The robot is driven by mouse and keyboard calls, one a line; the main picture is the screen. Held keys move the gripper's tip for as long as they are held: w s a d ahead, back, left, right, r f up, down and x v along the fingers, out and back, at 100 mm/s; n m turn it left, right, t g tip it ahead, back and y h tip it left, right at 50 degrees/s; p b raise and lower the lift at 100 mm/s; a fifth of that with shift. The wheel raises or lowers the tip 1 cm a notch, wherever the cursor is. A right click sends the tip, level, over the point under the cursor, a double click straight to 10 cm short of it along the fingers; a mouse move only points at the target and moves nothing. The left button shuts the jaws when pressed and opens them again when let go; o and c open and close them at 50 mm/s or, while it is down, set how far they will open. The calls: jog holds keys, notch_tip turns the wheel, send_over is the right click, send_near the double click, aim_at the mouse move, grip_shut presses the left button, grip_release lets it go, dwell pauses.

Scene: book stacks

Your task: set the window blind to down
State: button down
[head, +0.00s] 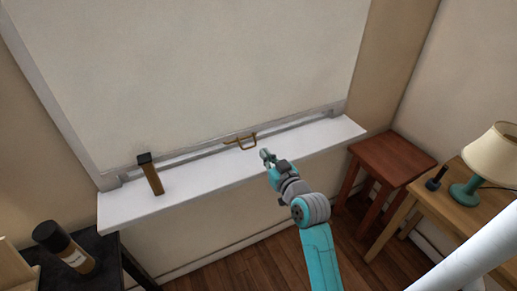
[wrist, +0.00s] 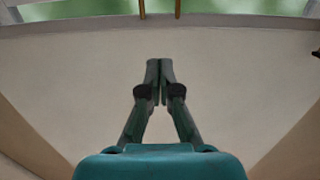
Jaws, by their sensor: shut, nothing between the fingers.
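The window blind (head: 200,70) is a large off-white sheet covering most of the window in the head view. Its grey bottom bar lies low, close above the white sill. A brass loop handle (head: 243,142) is at the middle of the bar. Two brass rods, likely this handle (wrist: 160,8), show at the top edge of the wrist view. My gripper (head: 266,155) is just right of the handle and appears apart from it. In the wrist view my gripper (wrist: 160,65) has its fingertips together and holds nothing.
A dark table (head: 105,250) with another bottle (head: 62,245) is at lower left. A red-brown stool (head: 393,155) and a wooden table with a lamp (head: 490,165) stand at right.

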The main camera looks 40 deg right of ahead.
send_over(253, 164)
notch_tip(253, 164, down, 4)
jog(key=shift+s+r, duration=0.1)
jog(key=shift+r, duration=0.05)
jog(key=shift+f, duration=0.45)
jog(key=shift+f, duration=2.4)
